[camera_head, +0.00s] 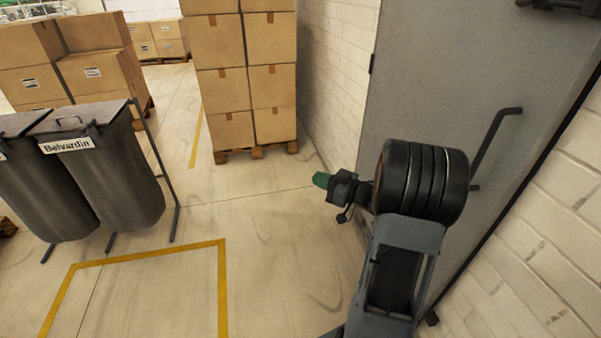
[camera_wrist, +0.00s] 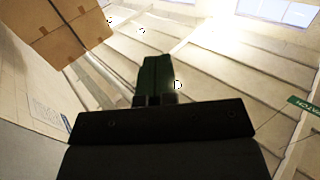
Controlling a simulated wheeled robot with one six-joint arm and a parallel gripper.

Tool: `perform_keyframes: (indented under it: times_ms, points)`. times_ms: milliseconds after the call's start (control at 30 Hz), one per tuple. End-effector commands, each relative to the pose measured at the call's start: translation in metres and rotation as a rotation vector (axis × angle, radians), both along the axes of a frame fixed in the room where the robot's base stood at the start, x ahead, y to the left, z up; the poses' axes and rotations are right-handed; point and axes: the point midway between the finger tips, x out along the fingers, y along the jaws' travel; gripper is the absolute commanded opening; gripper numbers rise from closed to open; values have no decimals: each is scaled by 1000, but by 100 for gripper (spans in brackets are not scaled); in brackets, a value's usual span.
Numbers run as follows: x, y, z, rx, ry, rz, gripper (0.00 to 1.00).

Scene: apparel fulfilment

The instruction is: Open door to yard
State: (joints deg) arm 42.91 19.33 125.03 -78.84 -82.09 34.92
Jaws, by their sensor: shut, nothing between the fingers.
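The grey door (camera_head: 430,80) stands at the right in the head view, set in a white brick wall, and looks closed. A dark pull handle (camera_head: 495,140) sits on its face, right of my arm. My gripper (camera_head: 321,180) has green fingertips and is shut and empty. It is left of the handle, apart from it, and points left, away from the door. My arm hides part of the door. In the wrist view my gripper (camera_wrist: 157,70) points up toward the ceiling. The door handle does not show there.
Cardboard boxes on a pallet (camera_head: 255,154) stand ahead against the wall. Grey bins (camera_head: 100,170) on a metal frame are at the left. Yellow floor lines (camera_head: 222,280) mark an area in front. The floor between the bins and the door is clear.

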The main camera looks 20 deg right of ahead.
Motion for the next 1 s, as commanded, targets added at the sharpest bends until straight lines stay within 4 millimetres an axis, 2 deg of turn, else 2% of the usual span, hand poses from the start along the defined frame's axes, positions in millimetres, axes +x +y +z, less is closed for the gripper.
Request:
perform_keyframes:
  times_ms: [200, 400, 600, 1000]
  points:
    - [31, 21, 0, 0, -1, 2, 0]
    - [48, 32, 0, -1, 1, 0, 0]
    - [55, 36, 0, 0, -1, -1, 0]
    - [56, 37, 0, -1, -1, -2, 0]
